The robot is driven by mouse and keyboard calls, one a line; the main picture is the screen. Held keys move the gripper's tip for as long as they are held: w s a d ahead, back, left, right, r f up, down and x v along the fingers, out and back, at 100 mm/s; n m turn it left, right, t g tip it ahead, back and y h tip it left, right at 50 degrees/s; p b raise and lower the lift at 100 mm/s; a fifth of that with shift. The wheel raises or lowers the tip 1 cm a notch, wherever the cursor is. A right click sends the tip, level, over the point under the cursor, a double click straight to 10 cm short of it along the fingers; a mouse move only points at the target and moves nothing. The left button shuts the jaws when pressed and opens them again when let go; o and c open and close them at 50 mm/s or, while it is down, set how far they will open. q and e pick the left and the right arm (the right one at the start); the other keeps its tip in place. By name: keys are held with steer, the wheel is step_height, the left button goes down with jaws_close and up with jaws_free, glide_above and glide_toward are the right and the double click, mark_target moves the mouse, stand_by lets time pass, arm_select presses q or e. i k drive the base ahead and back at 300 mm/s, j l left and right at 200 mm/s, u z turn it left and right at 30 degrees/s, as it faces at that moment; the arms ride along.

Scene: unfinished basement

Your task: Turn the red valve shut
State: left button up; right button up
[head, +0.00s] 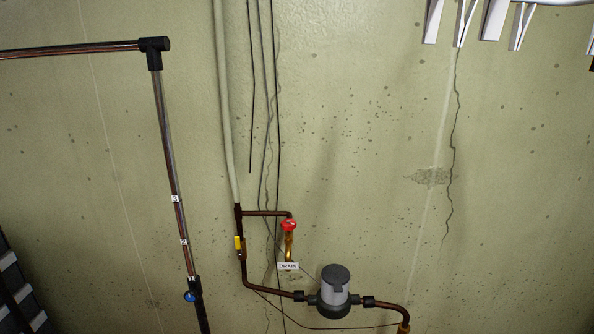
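The red valve (289,226) is a small red handle on a short copper branch pipe, low and near the middle of the head view. A brass spout (289,244) hangs below it, with a white tag (288,266) that seems to read "DRAIN". Whether the valve is open or shut does not show. Neither of my grippers is in view.
A yellow-handled valve (239,243) sits left of the red one. A grey meter (335,290) is on the pipe below right. A blue-handled valve (190,296) is further left. White brackets (493,18) hang at the upper right. The wall around is mostly bare.

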mark_target(288, 225)
steer(key=i+j, duration=0.1)
steer(key=j, duration=0.6)
steer(key=i+j+u, duration=0.1)
steer(key=j, duration=0.25)
steer(key=i+j, duration=0.15)
steer(key=j, duration=0.2)
